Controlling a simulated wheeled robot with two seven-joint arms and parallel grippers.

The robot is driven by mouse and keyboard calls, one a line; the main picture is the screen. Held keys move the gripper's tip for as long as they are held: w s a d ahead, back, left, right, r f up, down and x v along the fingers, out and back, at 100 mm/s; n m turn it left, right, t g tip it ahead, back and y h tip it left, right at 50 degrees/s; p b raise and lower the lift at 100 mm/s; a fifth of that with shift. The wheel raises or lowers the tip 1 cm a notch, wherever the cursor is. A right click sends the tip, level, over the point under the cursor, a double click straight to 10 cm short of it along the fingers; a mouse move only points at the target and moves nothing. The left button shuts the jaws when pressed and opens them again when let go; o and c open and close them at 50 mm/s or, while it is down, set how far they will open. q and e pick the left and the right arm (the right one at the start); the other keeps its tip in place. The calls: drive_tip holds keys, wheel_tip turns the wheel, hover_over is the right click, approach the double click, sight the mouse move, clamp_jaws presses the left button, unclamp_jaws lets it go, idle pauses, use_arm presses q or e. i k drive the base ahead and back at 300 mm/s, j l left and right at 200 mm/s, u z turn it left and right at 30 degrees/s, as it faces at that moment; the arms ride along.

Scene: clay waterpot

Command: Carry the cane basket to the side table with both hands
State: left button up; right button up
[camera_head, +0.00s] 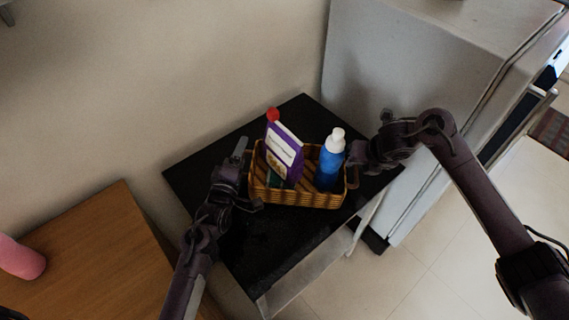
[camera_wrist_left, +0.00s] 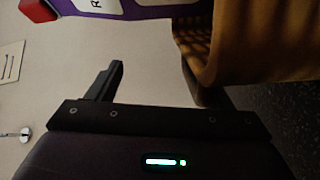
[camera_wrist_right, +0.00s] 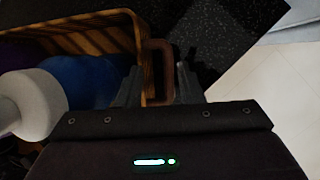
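The cane basket (camera_head: 310,197) is a brown woven box on the black speckled table (camera_head: 255,245). It holds a purple-and-white carton with a red cap (camera_head: 284,152) and a blue bottle with a white top (camera_head: 329,165). My left gripper (camera_head: 248,178) is open at the basket's left end, its fingers spread wide. In the left wrist view the basket's end (camera_wrist_left: 265,50) is right of the near finger, with nothing clearly gripped. My right gripper (camera_wrist_right: 158,82) is at the right end, its fingers close on both sides of the basket's brown handle (camera_wrist_right: 159,48).
A wooden table (camera_head: 90,255) stands at the lower left with a pink object (camera_head: 20,258) on it. A large grey-white cabinet (camera_head: 420,70) stands behind and right of the black table. Pale floor (camera_head: 430,260) is open at the lower right.

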sight(298, 215)
drive_tip(key=k+l, duration=0.15)
drive_tip(key=k, duration=0.85)
